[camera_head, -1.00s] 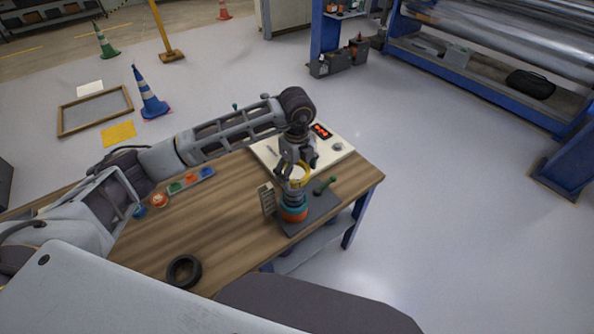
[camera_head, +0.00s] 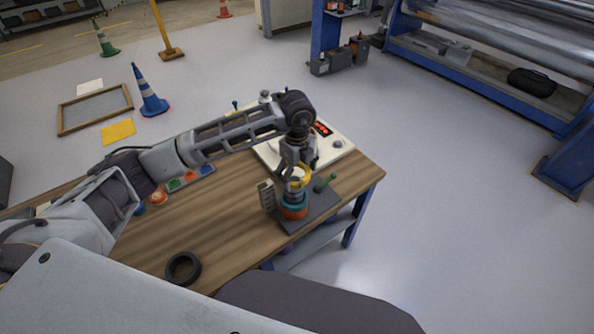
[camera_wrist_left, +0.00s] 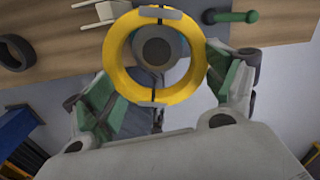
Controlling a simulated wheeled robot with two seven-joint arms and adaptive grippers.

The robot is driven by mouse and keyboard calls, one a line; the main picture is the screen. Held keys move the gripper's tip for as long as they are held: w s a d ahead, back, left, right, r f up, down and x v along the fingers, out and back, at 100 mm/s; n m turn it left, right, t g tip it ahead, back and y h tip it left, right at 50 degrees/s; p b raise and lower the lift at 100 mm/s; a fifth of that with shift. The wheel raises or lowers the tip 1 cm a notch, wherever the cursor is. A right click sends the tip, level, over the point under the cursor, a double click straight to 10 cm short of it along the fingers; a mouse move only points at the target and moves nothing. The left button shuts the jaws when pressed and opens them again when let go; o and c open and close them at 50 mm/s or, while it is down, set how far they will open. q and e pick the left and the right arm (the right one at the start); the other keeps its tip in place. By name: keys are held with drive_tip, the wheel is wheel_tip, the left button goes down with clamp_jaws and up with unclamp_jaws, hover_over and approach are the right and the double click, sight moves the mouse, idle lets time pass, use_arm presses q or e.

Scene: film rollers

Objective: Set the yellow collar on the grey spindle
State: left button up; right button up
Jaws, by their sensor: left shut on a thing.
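The yellow collar (camera_head: 305,171) is held by my left gripper (camera_head: 297,166), low over the stack at the right end of the table. In the left wrist view the collar (camera_wrist_left: 115,62) is a thick ring between the two green-padded fingers. The dark round top of the grey spindle (camera_wrist_left: 157,48) shows through its hole, roughly centred but a little high. In the head view, teal (camera_head: 294,198) and orange rings (camera_head: 293,212) surround the spindle lower down. Whether the collar encircles the spindle's tip or hovers just above it, I cannot tell. My right gripper is not in view.
The stack stands on a dark base plate (camera_head: 318,214). A green-handled peg (camera_head: 325,183) is right of it and a grey slotted block (camera_head: 266,195) left. A white panel (camera_head: 338,150) lies behind. A black ring (camera_head: 183,268) lies at the table's front.

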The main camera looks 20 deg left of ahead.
sight(297, 191)
use_arm(q)
drive_tip(key=shift+f+b, duration=0.4)
drive_tip(key=shift+f, duration=0.35)
drive_tip(key=shift+f+b, duration=0.7)
drive_tip(key=shift+f, duration=0.75)
drive_tip(key=shift+f+b, duration=0.7)
drive_tip(key=shift+f, duration=0.15)
drive_tip(key=shift+f+b, duration=1.25)
drive_tip(key=shift+f, duration=0.8)
